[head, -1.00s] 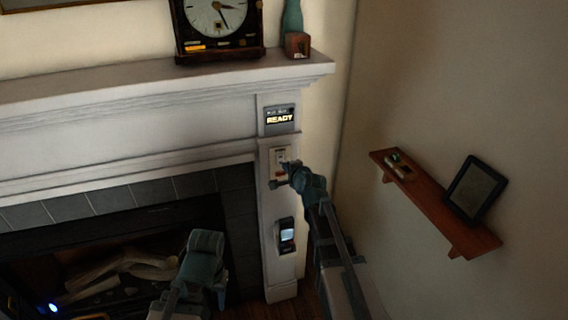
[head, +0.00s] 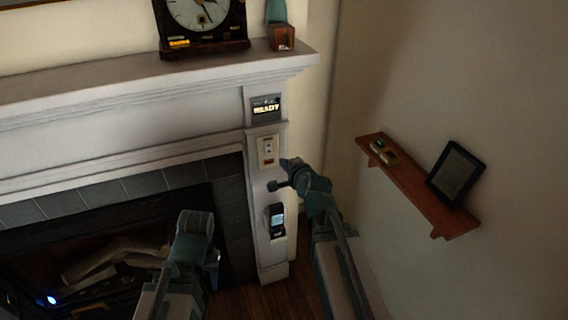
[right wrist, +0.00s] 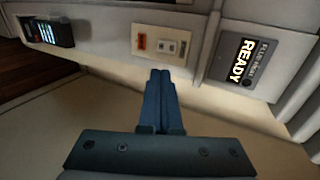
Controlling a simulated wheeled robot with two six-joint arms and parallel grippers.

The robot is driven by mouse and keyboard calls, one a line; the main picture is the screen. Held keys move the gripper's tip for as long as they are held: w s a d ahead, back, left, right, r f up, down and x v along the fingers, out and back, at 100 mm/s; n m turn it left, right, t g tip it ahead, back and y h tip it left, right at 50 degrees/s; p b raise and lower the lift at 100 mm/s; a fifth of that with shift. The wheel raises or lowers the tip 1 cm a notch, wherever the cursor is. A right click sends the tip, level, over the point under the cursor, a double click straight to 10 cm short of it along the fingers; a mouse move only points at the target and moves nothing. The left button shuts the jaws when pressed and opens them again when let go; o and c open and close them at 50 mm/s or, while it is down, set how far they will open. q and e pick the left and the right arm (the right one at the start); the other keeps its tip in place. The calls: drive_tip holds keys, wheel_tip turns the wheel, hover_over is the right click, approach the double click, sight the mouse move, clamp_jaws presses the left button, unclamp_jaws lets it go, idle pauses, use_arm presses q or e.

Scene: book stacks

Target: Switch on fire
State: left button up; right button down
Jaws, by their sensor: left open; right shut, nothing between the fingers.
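The fireplace (head: 110,160) is on the left in the head view, with pale logs (head: 95,262) in its dark firebox and no flame showing. A small cream switch plate (head: 268,151) is on its right pillar; it also shows in the right wrist view (right wrist: 161,44). Above it a grey display (head: 265,108) reads READY, also in the right wrist view (right wrist: 246,62). My left gripper (head: 212,262) is before the firebox.
A dark device with a lit screen (head: 277,220) is mounted lower on the pillar. The mantel holds a clock (head: 203,22) and a wooden block (head: 281,37). A wall shelf (head: 415,190) with a dark frame (head: 456,172) is at the right. A blue light (head: 52,300) glows low in the firebox.

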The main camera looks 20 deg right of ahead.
drive_tip(key=shift+s+f+b, duration=0.2)
drive_tip(key=shift+f+b, duration=0.55)
drive_tip(key=b, duration=0.4)
approach(269, 153)
wheel_tip(269, 153, down, 2)
drive_tip(key=w, duration=0.2)
drive_tip(key=shift+w+f, duration=0.15)
drive_tip(key=shift+w, duration=0.85)
drive_tip(key=shift+w+f, duration=0.15)
drive_tip(key=shift+w, duration=0.8)
